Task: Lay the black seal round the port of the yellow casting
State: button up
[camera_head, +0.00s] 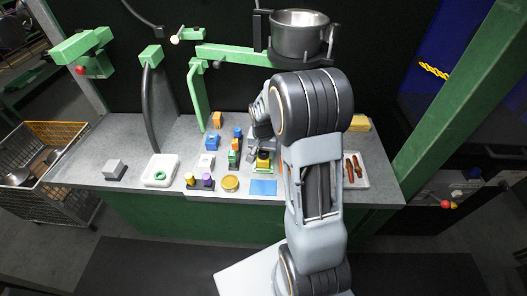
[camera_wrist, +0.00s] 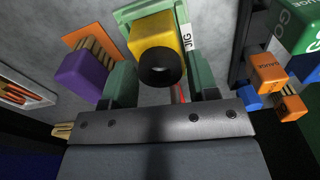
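The yellow casting (camera_wrist: 152,35) sits in a green jig (camera_wrist: 127,14) on the bench, and it also shows in the head view (camera_head: 263,155). The black seal (camera_wrist: 160,67) is a thick ring at the end of the casting facing my wrist camera. It appears to be round the port, though the port itself is hidden. My gripper (camera_wrist: 162,72) has its green fingers apart, one on each side of the seal, with no clear grip on it. In the head view my arm partly covers this spot.
A purple block (camera_wrist: 82,72) is left of my gripper in the wrist view; orange and blue gauge blocks (camera_wrist: 267,72) are to the right. A steel pot (camera_head: 299,36) stands high above the bench.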

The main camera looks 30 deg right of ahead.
jog(key=shift+o, duration=1.1)
notch_tip(320, 180, up, 12)
jog(key=s+a+r+n+t, duration=0.1)
jog(key=s+a+r+n, duration=0.1)
jog(key=s, duration=0.6)
jog(key=s+a+r+n+t, duration=0.1)
jog(key=s+a+n+t, duration=0.1)
jog(key=s+a+n, duration=0.3)
jog(key=s+a, duration=0.2)
jog(key=s, duration=0.1)
jog(key=shift+a+r+n+p, duration=0.25)
jog(key=shift+r+n+p, duration=0.05)
jog(key=shift+r+p, duration=0.05)
dwell(0.3)
